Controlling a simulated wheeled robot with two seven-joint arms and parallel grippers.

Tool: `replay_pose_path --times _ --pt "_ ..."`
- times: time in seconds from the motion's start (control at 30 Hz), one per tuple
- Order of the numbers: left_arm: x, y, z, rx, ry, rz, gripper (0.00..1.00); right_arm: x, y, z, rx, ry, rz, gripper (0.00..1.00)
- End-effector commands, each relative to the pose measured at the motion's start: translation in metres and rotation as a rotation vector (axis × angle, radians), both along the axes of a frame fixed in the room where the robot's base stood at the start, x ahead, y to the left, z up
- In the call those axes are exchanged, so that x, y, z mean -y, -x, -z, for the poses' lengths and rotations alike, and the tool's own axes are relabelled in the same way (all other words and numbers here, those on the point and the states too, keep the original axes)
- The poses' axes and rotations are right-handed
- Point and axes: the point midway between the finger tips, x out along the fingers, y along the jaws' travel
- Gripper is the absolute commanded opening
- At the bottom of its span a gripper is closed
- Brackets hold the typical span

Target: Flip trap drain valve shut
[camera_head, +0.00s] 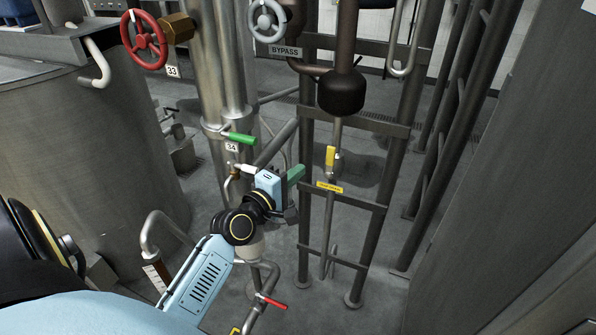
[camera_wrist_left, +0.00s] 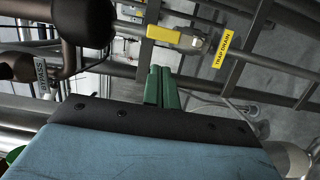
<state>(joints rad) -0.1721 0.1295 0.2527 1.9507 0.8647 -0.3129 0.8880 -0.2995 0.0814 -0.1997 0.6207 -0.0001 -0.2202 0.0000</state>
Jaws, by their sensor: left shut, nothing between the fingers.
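The trap drain valve has a yellow lever (camera_head: 330,158) on a thin vertical pipe below the dark round trap (camera_head: 341,92). The lever lies along the pipe. A yellow tag (camera_head: 329,187) sits just below the valve; in the left wrist view the tag (camera_wrist_left: 227,56) reads TRAP DRAIN. My left gripper (camera_head: 297,173) has green fingers, shut and empty, to the left of the valve and a little below the lever. In the left wrist view the gripper fingertips (camera_wrist_left: 161,70) are apart from the yellow lever (camera_wrist_left: 164,33). My right gripper is out of view.
A dark pipe rack (camera_head: 306,150) stands behind the valve. A green lever (camera_head: 240,138) by tag 34 and a red handwheel (camera_head: 144,40) are to the left. A red lever (camera_head: 273,301) is below. A grey panel (camera_head: 505,190) fills the right.

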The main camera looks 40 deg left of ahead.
Motion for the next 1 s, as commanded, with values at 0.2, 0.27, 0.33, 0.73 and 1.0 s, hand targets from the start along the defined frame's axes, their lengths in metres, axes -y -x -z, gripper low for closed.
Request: replay_pose_path --times 0.2,0.27,0.33,0.73,1.0 --pt "0.001 -0.041 -0.001 0.003 0.0 0.0 0.0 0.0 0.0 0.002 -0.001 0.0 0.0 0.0" --pt "0.001 -0.051 -0.001 0.003 0.0 0.0 0.0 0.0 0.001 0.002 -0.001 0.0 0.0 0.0" --pt "0.001 -0.06 0.0 0.002 -0.001 0.0 0.0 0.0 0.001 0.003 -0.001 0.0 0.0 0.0" --pt "0.001 -0.078 0.0 0.0 -0.002 0.0 0.0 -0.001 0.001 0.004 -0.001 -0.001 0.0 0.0" --pt "0.002 -0.078 0.0 -0.002 -0.007 0.0 0.0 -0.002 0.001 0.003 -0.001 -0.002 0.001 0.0"
